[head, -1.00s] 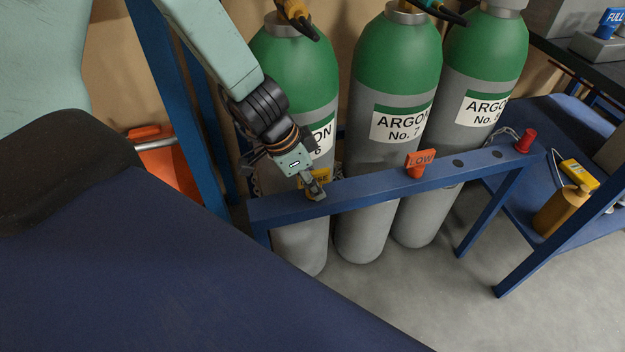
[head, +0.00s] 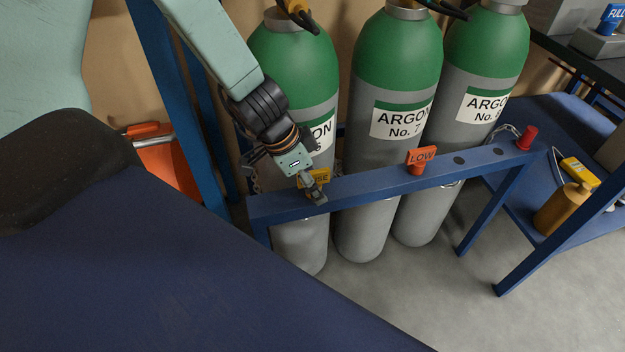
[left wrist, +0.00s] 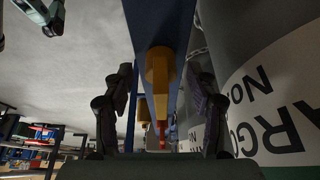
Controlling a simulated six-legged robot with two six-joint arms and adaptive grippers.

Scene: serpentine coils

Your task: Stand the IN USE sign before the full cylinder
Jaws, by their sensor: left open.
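The yellow sign (head: 321,177), with USE readable, is upright at the left end of the blue rail (head: 380,184), before the left argon cylinder (head: 302,235). Part of the sign is hidden behind my left gripper (head: 317,196). In the left wrist view the yellow sign (left wrist: 159,72) shows end-on between the two spread fingers of my left gripper (left wrist: 160,105), with gaps on both sides. The middle cylinder (head: 371,160) reads ARGON No. 7. An orange LOW sign (head: 421,156) stands on the rail before it. My right gripper is not clearly seen.
The right cylinder (head: 465,130) stands behind the rail. Dark holes (head: 459,160) and a red peg (head: 527,137) are on the rail's right part. A blue FULL sign (head: 611,18) sits on a grey block at upper right. A yellow bottle-shaped object (head: 563,207) stands on a blue shelf.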

